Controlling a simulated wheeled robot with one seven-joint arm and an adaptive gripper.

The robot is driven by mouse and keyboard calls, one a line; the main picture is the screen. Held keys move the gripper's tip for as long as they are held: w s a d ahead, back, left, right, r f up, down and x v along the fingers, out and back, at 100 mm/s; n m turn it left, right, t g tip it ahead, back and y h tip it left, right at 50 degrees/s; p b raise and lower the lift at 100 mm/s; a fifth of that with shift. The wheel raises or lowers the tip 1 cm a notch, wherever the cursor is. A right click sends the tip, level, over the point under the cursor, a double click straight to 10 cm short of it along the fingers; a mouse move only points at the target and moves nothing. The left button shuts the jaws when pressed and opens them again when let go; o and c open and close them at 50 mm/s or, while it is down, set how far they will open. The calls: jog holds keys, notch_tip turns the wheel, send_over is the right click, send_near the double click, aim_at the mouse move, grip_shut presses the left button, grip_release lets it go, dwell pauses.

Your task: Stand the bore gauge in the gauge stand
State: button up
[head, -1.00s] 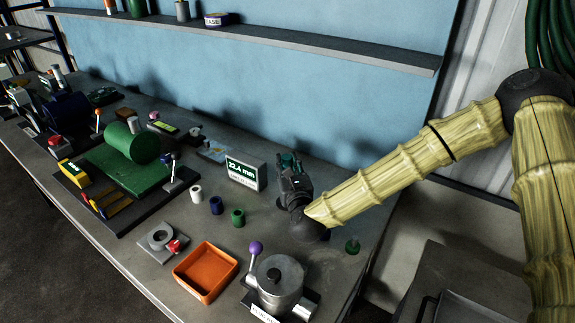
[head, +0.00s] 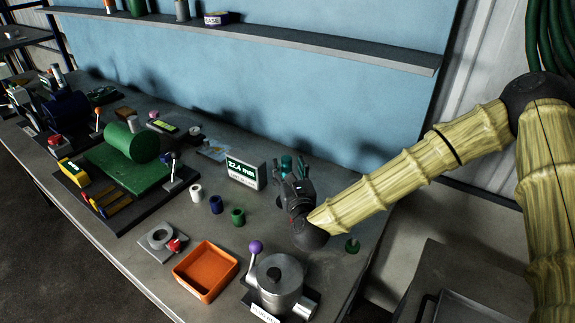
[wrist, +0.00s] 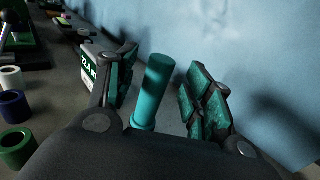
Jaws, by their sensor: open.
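A teal cylinder, which looks like the bore gauge's handle (wrist: 156,85), stands roughly upright between my fingers in the wrist view. It also shows as a small teal shape (head: 287,163) behind my gripper in the head view. My gripper (head: 295,182) is open around it; in the wrist view a gap shows on both sides between the cylinder and the teal finger pads. My palm hides the cylinder's lower end, so I cannot tell whether it sits in the gauge stand. The stand is not clearly visible.
A readout showing 22.4 mm (head: 244,172) stands just left of my gripper. White (head: 196,193), blue (head: 216,205) and green (head: 238,216) rings stand nearby. An orange tray (head: 205,271) and a metal pot fixture (head: 278,285) are in front. A blue wall lies behind.

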jog(key=s+d, duration=0.2)
jog(key=s, duration=0.7)
jog(key=shift+s+r, duration=0.15)
jog(key=shift+s, duration=0.05)
